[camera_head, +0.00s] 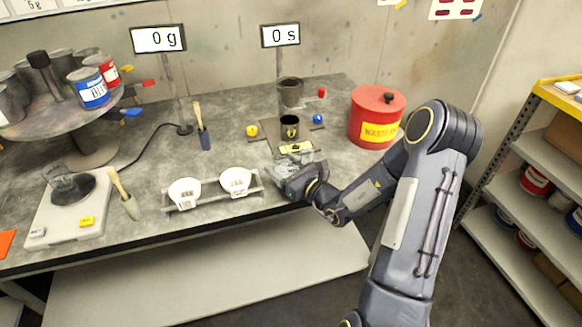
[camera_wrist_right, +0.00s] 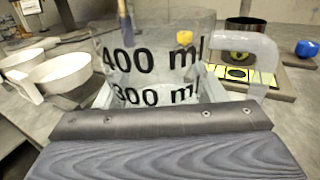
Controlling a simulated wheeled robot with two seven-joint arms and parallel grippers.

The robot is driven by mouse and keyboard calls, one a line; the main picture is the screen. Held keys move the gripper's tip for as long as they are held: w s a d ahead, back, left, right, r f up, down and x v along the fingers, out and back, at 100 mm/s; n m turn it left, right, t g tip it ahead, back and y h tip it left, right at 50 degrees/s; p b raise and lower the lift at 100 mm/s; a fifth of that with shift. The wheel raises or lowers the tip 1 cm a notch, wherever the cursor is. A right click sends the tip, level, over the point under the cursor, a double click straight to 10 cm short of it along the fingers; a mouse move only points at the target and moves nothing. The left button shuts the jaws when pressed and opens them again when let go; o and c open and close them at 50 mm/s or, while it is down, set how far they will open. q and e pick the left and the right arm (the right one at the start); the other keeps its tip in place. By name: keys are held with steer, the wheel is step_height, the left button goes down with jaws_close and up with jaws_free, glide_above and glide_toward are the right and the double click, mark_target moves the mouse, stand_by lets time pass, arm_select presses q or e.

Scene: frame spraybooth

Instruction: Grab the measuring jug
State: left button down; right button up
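The clear measuring jug (camera_wrist_right: 150,60) stands upright in the right wrist view, with black 400 ml and 300 ml marks and a clear handle at its right. My right gripper (camera_wrist_right: 158,100) is right up at it, with its light fingers on either side of the jug's lower part. Whether they press on it, I cannot tell. In the head view my right gripper (camera_head: 298,172) is at the front edge of the workbench (camera_head: 150,215), and the jug there is faint and partly hidden by it. My left gripper is not in view.
Two white bowls (camera_head: 235,181) in a rack stand to the left. A red waste can (camera_head: 376,117) stands at the right, behind my right arm.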

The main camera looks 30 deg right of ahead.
steer(key=shift+c, duration=1)
